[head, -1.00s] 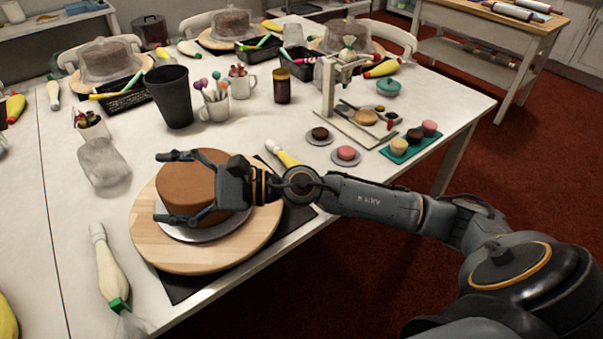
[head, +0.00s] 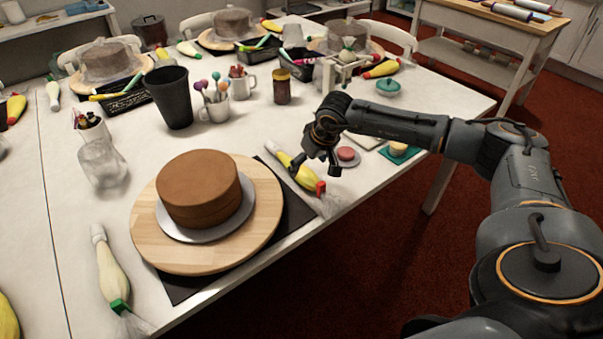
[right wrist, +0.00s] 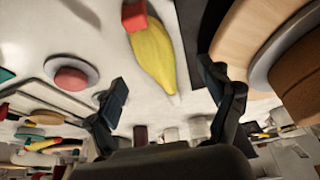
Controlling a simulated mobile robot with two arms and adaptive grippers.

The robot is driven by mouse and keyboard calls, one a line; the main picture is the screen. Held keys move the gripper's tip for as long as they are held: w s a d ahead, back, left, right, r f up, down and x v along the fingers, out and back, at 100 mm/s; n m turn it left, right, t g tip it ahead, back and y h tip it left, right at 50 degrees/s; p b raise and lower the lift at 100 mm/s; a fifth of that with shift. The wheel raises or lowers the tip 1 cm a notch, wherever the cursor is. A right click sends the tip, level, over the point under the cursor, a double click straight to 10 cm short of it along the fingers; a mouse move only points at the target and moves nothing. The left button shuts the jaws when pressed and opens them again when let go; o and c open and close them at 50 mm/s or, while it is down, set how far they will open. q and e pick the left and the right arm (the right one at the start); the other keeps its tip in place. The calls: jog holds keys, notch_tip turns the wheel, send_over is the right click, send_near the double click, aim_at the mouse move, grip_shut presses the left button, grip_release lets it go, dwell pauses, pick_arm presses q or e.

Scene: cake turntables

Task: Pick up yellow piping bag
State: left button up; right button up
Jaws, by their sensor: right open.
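The yellow piping bag (head: 299,174), with a red clip and a clear wrinkled end, lies on the white table right of the cake turntable. My right gripper (head: 318,169) is above the table at the bag, partly covering it in the head view. In the right wrist view, the right gripper (right wrist: 170,105) is open and empty. The yellow bag (right wrist: 158,62) lies beyond and between its fingers, its red clip (right wrist: 134,16) at the top edge. I cannot tell the exact gap between fingers and bag. My left gripper is not in view.
A brown cake (head: 199,188) stands on a wooden turntable (head: 150,243) to the left. A cream piping bag with a green clip (head: 111,272) lies at the front left. A pink treat on a small plate (head: 347,155) sits close right of my gripper.

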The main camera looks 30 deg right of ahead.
aim_at(304, 169)
jog(key=shift+w+d+p+x, duration=0.1)
jog(key=shift+w+p+x, duration=0.05)
jog(key=shift+x, duration=0.95)
jog(key=shift+w+d+p+x, duration=0.1)
jog(key=shift+w+p+x, duration=0.1)
jog(key=shift+x, duration=0.95)
jog(key=shift+w+d+p+x, duration=0.1)
jog(key=shift+w+p+x, duration=0.05)
jog(key=shift+x, duration=0.95)
jog(key=shift+r, duration=0.2)
jog(key=shift+c, duration=0.4)
jog(key=c, duration=0.7)
